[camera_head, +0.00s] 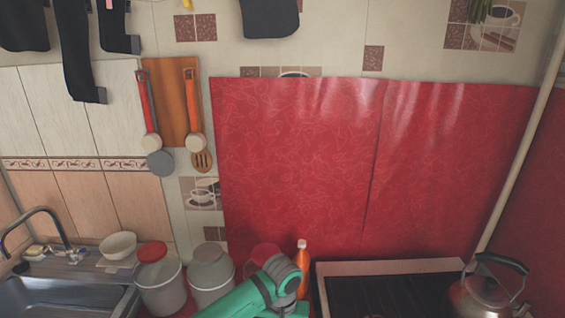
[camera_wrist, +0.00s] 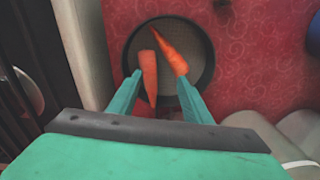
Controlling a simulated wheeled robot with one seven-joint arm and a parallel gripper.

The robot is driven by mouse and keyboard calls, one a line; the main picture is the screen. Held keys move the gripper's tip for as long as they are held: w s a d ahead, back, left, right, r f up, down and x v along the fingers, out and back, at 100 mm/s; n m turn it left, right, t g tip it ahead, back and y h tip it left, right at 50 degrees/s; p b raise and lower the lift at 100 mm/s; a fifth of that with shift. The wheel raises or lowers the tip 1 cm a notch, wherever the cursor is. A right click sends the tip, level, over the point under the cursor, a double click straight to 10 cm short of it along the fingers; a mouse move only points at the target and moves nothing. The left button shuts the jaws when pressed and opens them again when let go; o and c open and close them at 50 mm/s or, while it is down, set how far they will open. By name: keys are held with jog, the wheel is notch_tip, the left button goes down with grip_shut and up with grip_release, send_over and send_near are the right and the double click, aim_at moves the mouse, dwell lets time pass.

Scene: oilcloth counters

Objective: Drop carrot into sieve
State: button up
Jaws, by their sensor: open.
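In the wrist view a round dark sieve (camera_wrist: 196,48) lies on the red patterned counter. My gripper (camera_wrist: 160,78) has its two green fingers apart over the sieve's near part. One carrot (camera_wrist: 148,76) shows between the fingers, pointing toward the wrist, with clear space to the right finger; its gap to the left finger is small. A second carrot (camera_wrist: 168,48) lies slanted in the sieve, its near end by the right fingertip. I cannot tell whether the first carrot rests on the sieve or is above it. In the head view neither sieve nor carrots can be made out.
In the head view, jars with a red lid (camera_head: 152,251) and a grey lid (camera_head: 209,257) stand left of my green arm. An orange bottle (camera_head: 302,262) stands right of it. A stove (camera_head: 390,268) and kettle (camera_head: 487,292) are farther right; a sink (camera_head: 60,296) is left.

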notch_tip(320, 180, up, 9)
dwell(0.3)
jog(key=shift+f, duration=0.1)
